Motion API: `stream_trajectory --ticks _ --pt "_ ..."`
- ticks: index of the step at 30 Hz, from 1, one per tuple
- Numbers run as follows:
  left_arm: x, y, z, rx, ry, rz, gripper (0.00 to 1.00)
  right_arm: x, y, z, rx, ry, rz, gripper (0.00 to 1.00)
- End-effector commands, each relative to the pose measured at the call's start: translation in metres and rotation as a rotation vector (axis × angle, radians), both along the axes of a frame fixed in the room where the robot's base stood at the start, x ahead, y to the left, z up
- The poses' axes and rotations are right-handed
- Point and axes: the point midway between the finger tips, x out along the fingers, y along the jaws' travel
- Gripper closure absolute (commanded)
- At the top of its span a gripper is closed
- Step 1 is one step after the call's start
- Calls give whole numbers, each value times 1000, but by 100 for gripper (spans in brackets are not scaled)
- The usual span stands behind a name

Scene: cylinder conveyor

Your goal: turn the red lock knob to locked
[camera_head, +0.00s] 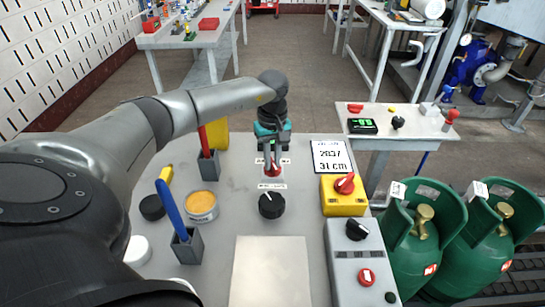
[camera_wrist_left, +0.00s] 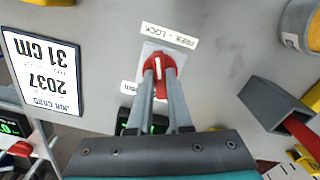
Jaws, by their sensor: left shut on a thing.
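The red lock knob (camera_head: 273,171) sits on the grey table panel, mostly covered by my gripper in the head view. In the left wrist view the red knob (camera_wrist_left: 158,66) shows with a white line on its face, on a light plate beside a "FREE - LOCK" label (camera_wrist_left: 169,35). My left gripper (camera_head: 272,160) reaches down over it from the far side. In the left wrist view its two fingers (camera_wrist_left: 160,80) stand on either side of the knob, shut on it. My right gripper is not in view.
A black knob (camera_head: 271,206) is just nearer on the panel. A job card (camera_head: 331,156) and a yellow box (camera_head: 343,201) with a red switch are to the right. Grey holders (camera_head: 187,246) with a blue and a red handle and a tin (camera_head: 202,206) stand left.

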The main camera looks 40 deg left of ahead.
Motion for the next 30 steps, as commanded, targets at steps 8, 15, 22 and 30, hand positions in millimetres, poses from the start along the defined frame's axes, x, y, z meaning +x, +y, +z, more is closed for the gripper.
stream_trajectory --ticks 8,15,22,30 --pt "0 0 2 1 1 265 100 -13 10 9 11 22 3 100" --pt "0 0 2 -1 0 492 100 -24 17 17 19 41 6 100" --pt "0 0 2 -1 0 711 100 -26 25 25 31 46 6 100" --pt "0 0 2 0 0 944 100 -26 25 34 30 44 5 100"
